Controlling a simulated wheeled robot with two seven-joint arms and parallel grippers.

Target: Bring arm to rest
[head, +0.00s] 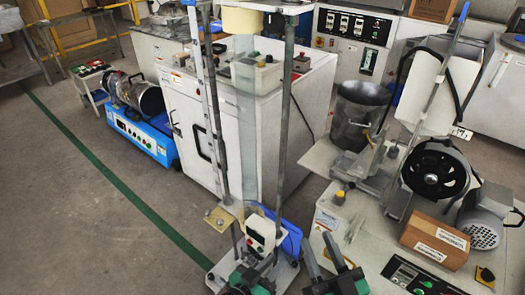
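My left gripper (252,268), black and green, is at the bottom edge of the head view, in front of the base of a tall test stand (221,180). It overlaps the stand's base in the picture, and I cannot tell whether it touches it. Its fingers are hard to make out against the stand. My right gripper (322,252), also black and green, is to the right of it, between the stand and the machine bench. Its two dark fingers point up and are spread apart, with nothing visible between them. Most of both arms is out of view.
The stand carries a small white control box (262,232). A machine bench (335,222) with a black motor wheel (435,172) and a brown box (436,235) is close on the right. A white cabinet (185,125) and blue machine (142,132) stand behind. Floor at left is clear.

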